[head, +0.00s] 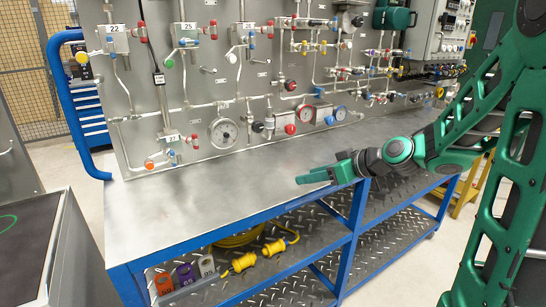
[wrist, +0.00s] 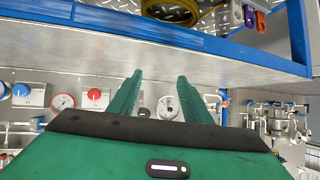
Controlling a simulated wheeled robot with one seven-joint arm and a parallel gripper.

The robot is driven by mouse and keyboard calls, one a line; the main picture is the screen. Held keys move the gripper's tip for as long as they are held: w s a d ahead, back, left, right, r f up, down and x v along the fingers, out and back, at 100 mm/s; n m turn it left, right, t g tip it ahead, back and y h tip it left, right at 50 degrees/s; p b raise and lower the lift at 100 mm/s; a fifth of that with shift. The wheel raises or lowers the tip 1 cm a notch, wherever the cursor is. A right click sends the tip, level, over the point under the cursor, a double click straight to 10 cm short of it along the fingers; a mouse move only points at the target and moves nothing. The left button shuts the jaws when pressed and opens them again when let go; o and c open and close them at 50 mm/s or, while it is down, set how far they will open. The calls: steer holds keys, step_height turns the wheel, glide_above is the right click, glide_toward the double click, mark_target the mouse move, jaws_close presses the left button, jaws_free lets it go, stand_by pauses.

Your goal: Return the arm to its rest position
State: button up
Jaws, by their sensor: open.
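My gripper (head: 316,176) is at the end of my green arm, which reaches in from the right in the head view. It is over the front edge of the steel workbench (head: 150,215), pointing left. In the wrist view my gripper (wrist: 158,88) shows two green fingers apart with nothing between them. The bench and panel appear upside down there. The round gauge (wrist: 168,107) seen beyond the fingers is apart from them.
The gauge panel (head: 185,100) with valves and pipes stands behind the bench. The blue bench frame (head: 352,215) and lower shelf with yellow cable (head: 240,238) lie below my gripper. A grey cabinet (head: 40,235) stands at left. The left benchtop is clear.

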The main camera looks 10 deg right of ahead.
steer(key=s+d+f+m+g+h, duration=0.1)
steer(key=s+d+m+g+h, duration=0.1)
steer(key=s, duration=0.9)
steer(key=s+d+f+m+g+h, duration=0.2)
steer(key=s+d+m+g, duration=0.2)
steer(key=s, duration=0.7)
steer(key=s+d+f+m+g+h, duration=0.1)
steer(key=s+d+m+g+h, duration=0.1)
steer(key=s+d+m, duration=0.4)
steer(key=s+d+g, duration=0.1)
steer(key=s, duration=0.4)
steer(key=shift+s+f+g, duration=0.15)
steer(key=shift+g, duration=0.25)
steer(key=shift+d, duration=0.1)
steer(key=shift+w+f+h, duration=0.25)
steer(key=shift+w+h, duration=0.05)
steer(key=shift+w, duration=0.35)
